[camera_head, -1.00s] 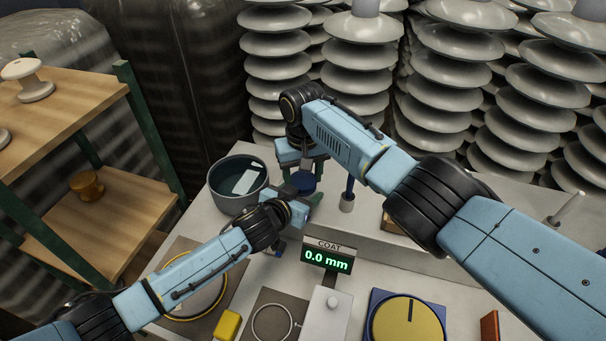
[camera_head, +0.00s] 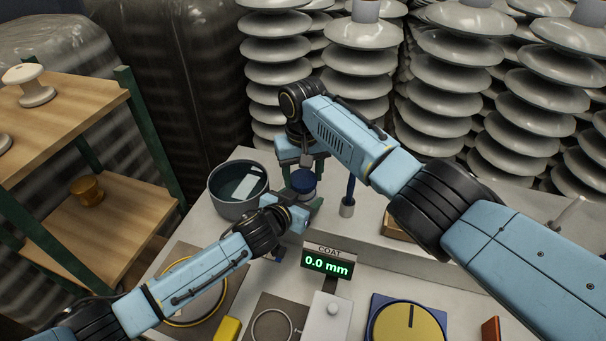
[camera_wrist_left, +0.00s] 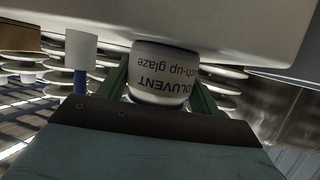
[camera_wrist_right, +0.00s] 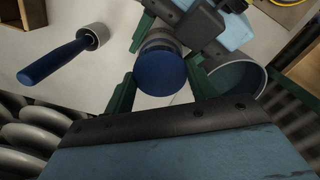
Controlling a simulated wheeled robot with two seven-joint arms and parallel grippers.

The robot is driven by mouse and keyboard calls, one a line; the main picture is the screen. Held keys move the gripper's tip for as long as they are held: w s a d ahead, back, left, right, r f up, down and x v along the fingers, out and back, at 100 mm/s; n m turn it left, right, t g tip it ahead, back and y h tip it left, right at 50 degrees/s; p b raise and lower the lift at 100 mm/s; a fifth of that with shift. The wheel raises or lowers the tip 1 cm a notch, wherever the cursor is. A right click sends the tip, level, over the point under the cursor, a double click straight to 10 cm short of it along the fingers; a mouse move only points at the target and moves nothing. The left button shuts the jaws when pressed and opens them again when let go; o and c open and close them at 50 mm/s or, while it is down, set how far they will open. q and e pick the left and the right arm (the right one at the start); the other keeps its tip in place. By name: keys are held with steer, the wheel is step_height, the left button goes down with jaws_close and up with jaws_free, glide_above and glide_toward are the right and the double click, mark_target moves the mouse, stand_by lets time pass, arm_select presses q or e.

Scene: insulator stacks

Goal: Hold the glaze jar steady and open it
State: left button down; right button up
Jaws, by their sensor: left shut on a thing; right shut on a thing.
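The glaze jar (camera_wrist_left: 160,75) is white with dark print ending in "glaze", upside down in the left wrist view. My left gripper (camera_wrist_left: 163,88) is shut on its body, a green finger on each side. The jar's round blue lid (camera_head: 303,182) also shows in the right wrist view (camera_wrist_right: 160,73). My right gripper (camera_wrist_right: 160,85) is shut on the lid from above, its green fingers at either side. In the head view my left gripper (camera_head: 306,208) reaches the jar from the lower left, and my right gripper (camera_head: 303,165) is behind it. I cannot tell whether lid and jar are apart.
A grey pot (camera_head: 237,190) stands close left of the jar. A blue-handled tool (camera_head: 349,195) stands upright close to the right. A display (camera_head: 327,263) reading 0.0 mm is in front. Insulator stacks (camera_head: 360,70) rise behind, and a wooden shelf (camera_head: 110,215) is at left.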

mark_target(303, 178)
steer(key=shift+r, duration=0.1)
steer(key=shift+r, duration=1.95)
arm_select(q)
steer(key=shift+c, duration=1.2)
jaws_free()
